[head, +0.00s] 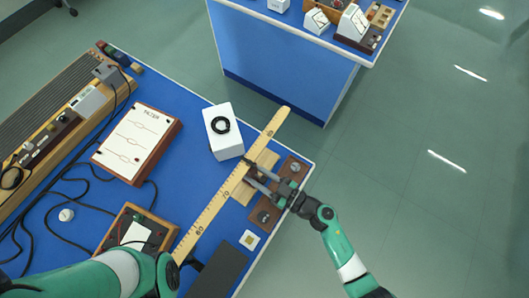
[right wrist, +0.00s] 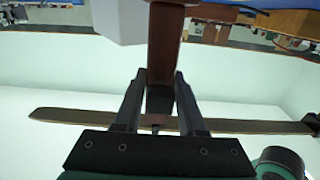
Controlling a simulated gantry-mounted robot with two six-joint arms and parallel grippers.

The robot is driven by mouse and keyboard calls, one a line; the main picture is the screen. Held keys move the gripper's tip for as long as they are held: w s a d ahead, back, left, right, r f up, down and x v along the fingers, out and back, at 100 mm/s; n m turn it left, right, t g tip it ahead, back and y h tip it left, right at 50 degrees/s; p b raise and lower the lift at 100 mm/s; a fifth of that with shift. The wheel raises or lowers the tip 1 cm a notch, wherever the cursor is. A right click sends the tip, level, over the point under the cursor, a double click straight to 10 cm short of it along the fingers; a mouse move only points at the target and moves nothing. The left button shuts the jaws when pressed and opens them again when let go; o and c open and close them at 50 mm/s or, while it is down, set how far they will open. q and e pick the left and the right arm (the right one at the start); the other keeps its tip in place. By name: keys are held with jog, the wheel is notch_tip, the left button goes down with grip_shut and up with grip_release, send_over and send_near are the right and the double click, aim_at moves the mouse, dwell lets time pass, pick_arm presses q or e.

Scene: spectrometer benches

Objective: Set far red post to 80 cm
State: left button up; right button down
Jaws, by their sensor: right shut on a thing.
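A wooden ruler (head: 210,212) lies diagonally along the right edge of the blue bench, with 60 and 70 readable; it also shows as a tan strip in the right wrist view (right wrist: 70,117). My right gripper (head: 250,172) is beside the ruler, beyond the 70 mark. In the right wrist view its fingers (right wrist: 157,100) are shut on a dark red post (right wrist: 165,50). The fingers hide most of the post in the head view, and its exact reading cannot be told. My left arm enters at lower left; its fingertips are not clearly visible.
A white box (head: 222,142) with a black ring (head: 220,125) stands left of the ruler. Brown blocks with knobs (head: 293,170) lie right of it. A framed board (head: 137,143), a meter box (head: 137,230), a dark box (head: 218,268) and cables occupy the bench.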

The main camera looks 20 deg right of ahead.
jog(key=c, duration=0.6)
grip_release()
jog(key=shift+c, duration=0.2)
jog(key=p+v, duration=0.3)
jog(key=v, duration=0.8)
jog(key=shift+s+d, duration=0.2)
jog(key=shift+s, duration=0.1)
